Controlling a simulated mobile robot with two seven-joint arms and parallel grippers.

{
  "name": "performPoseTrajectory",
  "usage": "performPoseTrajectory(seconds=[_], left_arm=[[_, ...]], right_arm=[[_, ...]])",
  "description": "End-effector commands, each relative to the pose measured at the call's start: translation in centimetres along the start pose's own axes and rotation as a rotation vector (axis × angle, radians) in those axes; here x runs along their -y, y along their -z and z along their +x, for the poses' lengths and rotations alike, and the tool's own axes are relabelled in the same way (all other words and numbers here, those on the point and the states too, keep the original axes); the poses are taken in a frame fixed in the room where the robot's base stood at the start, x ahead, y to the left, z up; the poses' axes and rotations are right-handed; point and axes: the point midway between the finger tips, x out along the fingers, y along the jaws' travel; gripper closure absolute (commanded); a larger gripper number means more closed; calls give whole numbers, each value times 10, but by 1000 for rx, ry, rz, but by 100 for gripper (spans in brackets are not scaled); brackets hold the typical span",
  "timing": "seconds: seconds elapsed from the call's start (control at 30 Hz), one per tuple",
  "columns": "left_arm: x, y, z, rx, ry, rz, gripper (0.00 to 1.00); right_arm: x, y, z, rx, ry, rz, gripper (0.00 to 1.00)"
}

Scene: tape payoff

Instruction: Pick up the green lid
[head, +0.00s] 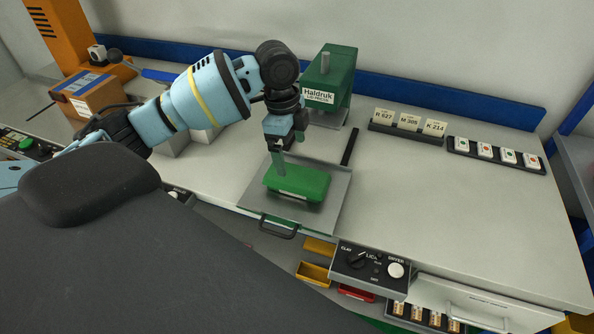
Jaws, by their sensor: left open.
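The green lid (297,182) lies on a grey metal tray (325,209) near the front edge of the workbench. A pale label shows on its front side. My left gripper (285,165) reaches in from the left and points down over the lid's back left part. The gripper is open. The fingers overlap the lid in this view, and I cannot tell whether they touch it. My right gripper is not in view.
A green press marked Haldruk (328,80) stands behind the tray. A cardboard box (90,95) is at the left. The bench's right front (470,225) is clear.

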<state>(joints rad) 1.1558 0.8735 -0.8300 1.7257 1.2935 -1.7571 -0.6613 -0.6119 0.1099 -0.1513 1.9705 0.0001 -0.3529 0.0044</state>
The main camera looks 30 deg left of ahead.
Motion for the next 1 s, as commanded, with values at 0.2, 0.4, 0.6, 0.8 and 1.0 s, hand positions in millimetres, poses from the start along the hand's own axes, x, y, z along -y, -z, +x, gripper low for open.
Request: performPoseTrajectory(seconds=[0.2,0.4,0.6,0.8,1.0], left_arm=[[0,0,16,0,-3,0,4],[1,0,27,0,0,-1,4],[3,1,43,0,-2,-1,4],[6,2,70,0,0,-1,4],[6,2,78,-1,2,0,4]], right_arm=[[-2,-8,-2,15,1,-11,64],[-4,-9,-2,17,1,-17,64],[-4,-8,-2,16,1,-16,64],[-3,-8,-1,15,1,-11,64],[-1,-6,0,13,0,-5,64]])
